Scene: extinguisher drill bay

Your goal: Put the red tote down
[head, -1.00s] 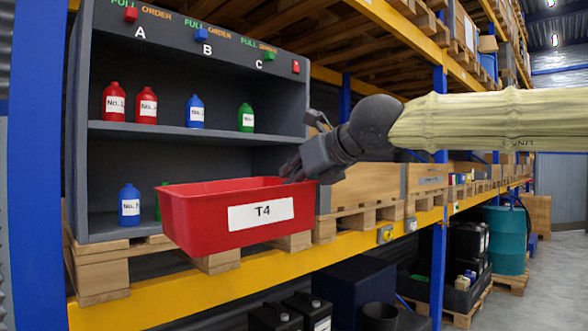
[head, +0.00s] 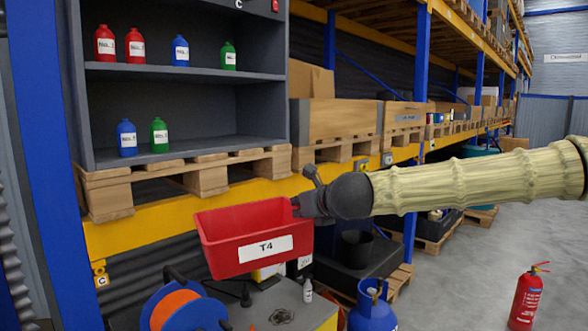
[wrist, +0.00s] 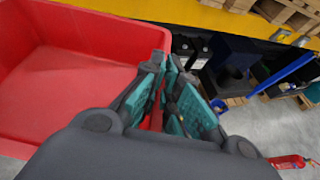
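The red tote (head: 222,256), labelled T4, hangs in the air in the head view, in front of the yellow shelf beam and above a low grey-topped surface. My gripper (head: 298,205) is at the tote's right end. In the wrist view the tote (wrist: 70,75) fills the left side, and its inside looks empty. The fingers of my gripper (wrist: 165,95) are closed on the tote's right wall, with a strip of red between the teal pads. The tote's underside is hidden.
Below the tote are a grey-topped surface (head: 290,306), an orange and blue reel (head: 175,310) and a blue gas cylinder (head: 372,308). A red extinguisher (head: 526,298) stands on open floor at right. The grey cabinet (head: 190,88) holds several bottles.

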